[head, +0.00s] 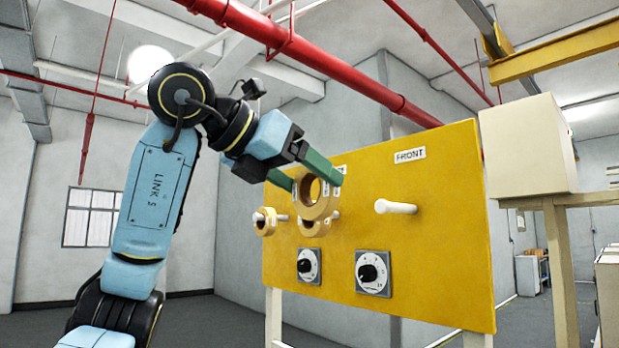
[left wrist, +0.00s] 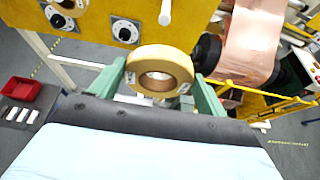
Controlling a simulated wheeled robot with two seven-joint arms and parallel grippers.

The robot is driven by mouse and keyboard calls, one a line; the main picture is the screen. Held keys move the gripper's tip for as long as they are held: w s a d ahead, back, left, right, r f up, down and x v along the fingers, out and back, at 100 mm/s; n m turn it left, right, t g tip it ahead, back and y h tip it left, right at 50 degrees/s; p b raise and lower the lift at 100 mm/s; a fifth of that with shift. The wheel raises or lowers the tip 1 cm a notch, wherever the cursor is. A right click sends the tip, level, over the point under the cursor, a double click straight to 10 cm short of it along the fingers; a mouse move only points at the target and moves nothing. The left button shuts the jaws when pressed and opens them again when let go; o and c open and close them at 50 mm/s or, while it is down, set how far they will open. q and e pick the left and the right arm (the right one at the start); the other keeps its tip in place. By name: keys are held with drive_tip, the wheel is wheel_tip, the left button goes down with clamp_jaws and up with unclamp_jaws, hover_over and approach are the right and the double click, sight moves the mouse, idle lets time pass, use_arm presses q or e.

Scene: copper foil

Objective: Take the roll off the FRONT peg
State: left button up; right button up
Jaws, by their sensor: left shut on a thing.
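My left gripper (head: 316,184) is shut on a tan ring-shaped roll (head: 329,207), which hangs between its green fingers. In the left wrist view the held roll (left wrist: 160,60) sits between both fingers, its hole clear of any peg. The white front peg (head: 395,206), under the FRONT label (head: 410,155) on the yellow panel (head: 440,240), is bare. It also shows bare in the left wrist view (left wrist: 166,12). The held roll is apart from this peg, to its left in the head view. My right gripper is not in view.
A smaller roll (head: 265,228) hangs on the left peg, and another roll (head: 313,230) shows partly behind the held one. Two dials (head: 309,266) (head: 373,272) stick out below. A pale box (head: 527,145) stands right. The left wrist view shows copper foil (left wrist: 252,40) and a red bin (left wrist: 27,97).

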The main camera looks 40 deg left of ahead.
use_arm(q)
drive_tip(key=s+a+p, duration=0.1)
drive_tip(key=s+p, duration=0.2)
drive_tip(key=s, duration=1.1)
idle(0.5)
